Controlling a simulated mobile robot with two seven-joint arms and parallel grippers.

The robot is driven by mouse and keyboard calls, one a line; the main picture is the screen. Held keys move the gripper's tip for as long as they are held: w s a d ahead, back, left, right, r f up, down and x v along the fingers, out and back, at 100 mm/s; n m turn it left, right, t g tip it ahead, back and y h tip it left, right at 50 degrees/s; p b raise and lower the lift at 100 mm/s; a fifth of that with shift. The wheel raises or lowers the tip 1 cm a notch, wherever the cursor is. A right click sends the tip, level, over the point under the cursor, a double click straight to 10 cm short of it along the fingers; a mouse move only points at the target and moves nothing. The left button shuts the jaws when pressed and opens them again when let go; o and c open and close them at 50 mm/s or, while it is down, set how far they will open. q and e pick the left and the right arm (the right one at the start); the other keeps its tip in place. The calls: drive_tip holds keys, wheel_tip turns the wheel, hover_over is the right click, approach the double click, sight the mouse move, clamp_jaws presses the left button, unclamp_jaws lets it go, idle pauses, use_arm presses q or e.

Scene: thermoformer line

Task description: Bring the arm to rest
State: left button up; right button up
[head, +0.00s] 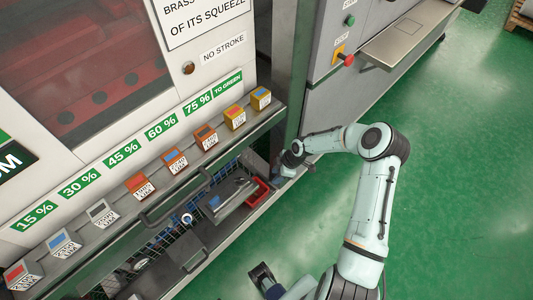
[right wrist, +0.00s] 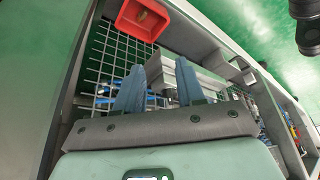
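My right arm reaches in from the lower right of the head view and bends back toward the machine. Its gripper (head: 277,178) is small there, over the right end of the low shelf beside a red bin (head: 258,191). In the right wrist view the two blue-grey fingers of my right gripper (right wrist: 158,88) stand apart with nothing clearly held between them. A grey metal block (right wrist: 190,78) lies beyond the fingers, and the red bin (right wrist: 143,19) is above them. A dark part at the bottom edge of the head view seems to be my left gripper (head: 263,275); its fingers are unclear.
The low shelf holds a wire mesh (right wrist: 105,55), a grey box (head: 228,200) and a rail with a handle. Several colour-topped blocks stand on the ledge (head: 130,208) above, under percent labels. A grey cabinet (head: 330,100) stands right.

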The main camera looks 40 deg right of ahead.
drive_tip(key=s+a+f+m+g+y+p, duration=0.1)
drive_tip(key=s+a+m+p, duration=0.2)
drive_tip(key=a, duration=0.8)
drive_tip(key=s+a+f+m+g+y+p, duration=0.15)
drive_tip(key=s+a+m, duration=0.35)
drive_tip(key=a, duration=0.5)
use_arm(q)
wheel_tip(320, 180, up, 8)
drive_tip(key=w+p, duration=0.2)
drive_tip(key=p, duration=0.1)
drive_tip(key=shift+w+r+p, duration=0.15)
drive_tip(key=shift+p, duration=0.15)
use_arm(e)
drive_tip(key=s+a+r+m+h, duration=0.1)
drive_tip(key=s+a+m, duration=0.1)
drive_tip(key=s, duration=0.5)
drive_tip(key=s+a+r+m+g+h, duration=0.1)
drive_tip(key=s+a+r+m, duration=0.1)
drive_tip(key=s, duration=0.5)
drive_tip(key=shift+r+m, duration=0.2)
drive_tip(key=shift+m, duration=0.7)
